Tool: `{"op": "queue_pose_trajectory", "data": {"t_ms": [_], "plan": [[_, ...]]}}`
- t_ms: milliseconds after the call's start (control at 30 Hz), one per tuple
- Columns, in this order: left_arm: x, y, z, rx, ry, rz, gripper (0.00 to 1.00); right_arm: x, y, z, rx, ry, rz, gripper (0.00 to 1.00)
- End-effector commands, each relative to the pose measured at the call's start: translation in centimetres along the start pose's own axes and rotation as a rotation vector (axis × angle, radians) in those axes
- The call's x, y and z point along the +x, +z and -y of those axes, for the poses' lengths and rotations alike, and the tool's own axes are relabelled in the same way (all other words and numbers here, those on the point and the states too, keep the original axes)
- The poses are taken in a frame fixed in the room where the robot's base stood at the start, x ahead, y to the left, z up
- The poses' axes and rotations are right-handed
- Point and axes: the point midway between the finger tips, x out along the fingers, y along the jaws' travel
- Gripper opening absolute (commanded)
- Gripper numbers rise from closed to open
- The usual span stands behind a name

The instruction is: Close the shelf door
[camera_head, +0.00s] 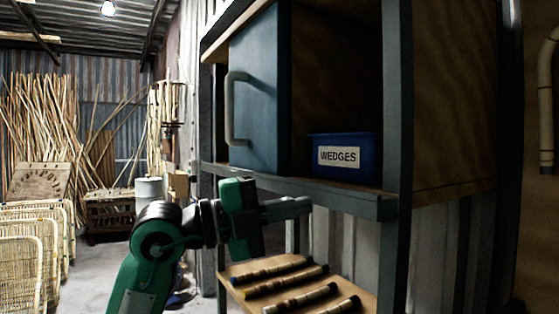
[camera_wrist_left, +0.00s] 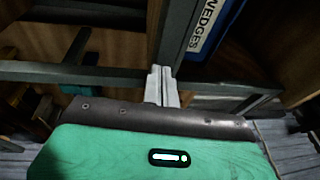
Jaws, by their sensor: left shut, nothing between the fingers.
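The shelf door (camera_head: 262,95) is a blue-grey panel with a pale bar handle (camera_head: 232,108) on its left part. It stands open at the left of the upper compartment, leaving the dark inside exposed. My left gripper (camera_head: 303,207) is shut and empty, in front of and just below the shelf's front edge, lower than the door and to the right of its handle. The wrist view shows its closed fingers (camera_wrist_left: 162,80) pointing toward the grey shelf frame; I cannot tell if they touch it. My right gripper is out of view.
A blue bin labelled WEDGES (camera_head: 344,158) sits in the open compartment and also shows in the wrist view (camera_wrist_left: 207,28). A grey post (camera_head: 397,110) bounds the compartment's right.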

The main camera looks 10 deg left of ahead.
Motion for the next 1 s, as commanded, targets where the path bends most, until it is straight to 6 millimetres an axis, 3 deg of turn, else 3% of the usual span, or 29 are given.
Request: {"op": "queue_pose_trajectory", "data": {"t_ms": [300,500,667,1000], "plan": [[-4.1,3.0,6.6,0.038,0.127,0.408,0.0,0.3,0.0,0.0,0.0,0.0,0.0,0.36],[-5.2,3.7,8.0,0.02,0.129,0.501,0.0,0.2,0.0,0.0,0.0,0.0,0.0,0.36],[-3.7,4.6,8.0,0.018,0.132,0.503,0.0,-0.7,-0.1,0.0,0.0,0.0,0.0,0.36],[2.6,8.0,7.3,0.018,0.132,0.501,0.0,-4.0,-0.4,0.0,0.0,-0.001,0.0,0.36]]}}
